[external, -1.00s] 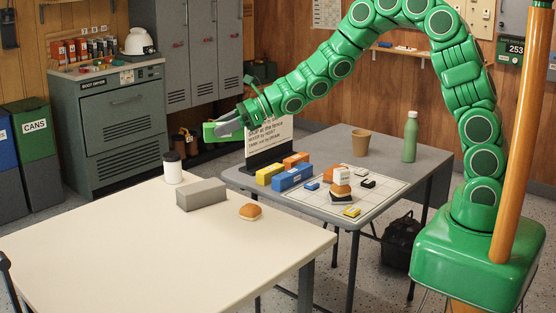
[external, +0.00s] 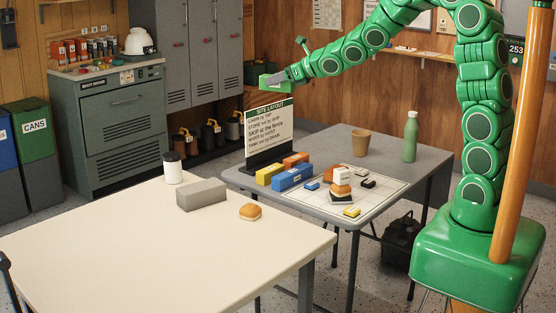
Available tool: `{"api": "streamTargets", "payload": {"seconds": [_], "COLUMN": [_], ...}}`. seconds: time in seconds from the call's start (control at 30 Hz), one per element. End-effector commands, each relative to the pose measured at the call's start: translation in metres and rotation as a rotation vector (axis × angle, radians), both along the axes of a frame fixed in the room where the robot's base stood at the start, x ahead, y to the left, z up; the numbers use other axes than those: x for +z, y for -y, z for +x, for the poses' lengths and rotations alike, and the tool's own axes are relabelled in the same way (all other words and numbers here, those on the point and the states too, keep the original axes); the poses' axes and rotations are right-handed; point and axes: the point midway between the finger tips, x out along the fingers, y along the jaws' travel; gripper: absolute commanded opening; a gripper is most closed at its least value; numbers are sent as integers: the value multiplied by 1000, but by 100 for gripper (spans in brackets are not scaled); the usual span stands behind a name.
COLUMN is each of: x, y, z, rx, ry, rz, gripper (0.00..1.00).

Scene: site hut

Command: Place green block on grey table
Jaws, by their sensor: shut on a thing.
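The green block (external: 268,82) is in my gripper (external: 276,78), held in the air above the top edge of a site layout sign. My gripper is shut on the block, and only part of the grey jaws shows. The grey table (external: 402,166) stands to the right of the cream table, well below the block. On its left part are the sign (external: 268,137), a yellow block (external: 269,174), a blue block (external: 293,177) and an orange block (external: 296,159).
A white gridded sheet (external: 385,193) with several small pieces, a brown cup (external: 361,142) and a green bottle (external: 410,137) are on the grey table. The cream table (external: 150,250) holds a grey block (external: 201,194), a bun (external: 250,212) and a white cup (external: 172,168). The grey table's back middle is clear.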

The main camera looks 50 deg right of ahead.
Motion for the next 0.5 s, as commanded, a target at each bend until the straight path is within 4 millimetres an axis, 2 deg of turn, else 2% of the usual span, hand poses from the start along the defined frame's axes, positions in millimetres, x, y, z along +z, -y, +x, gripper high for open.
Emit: {"api": "streamTargets", "payload": {"seconds": [0.23,0.5], "x": [-8,-43], "y": [10,46], "z": [-3,-23], "rx": [12,81], "ry": [-1,-3], "rz": [2,3], "gripper": [12,12]}}
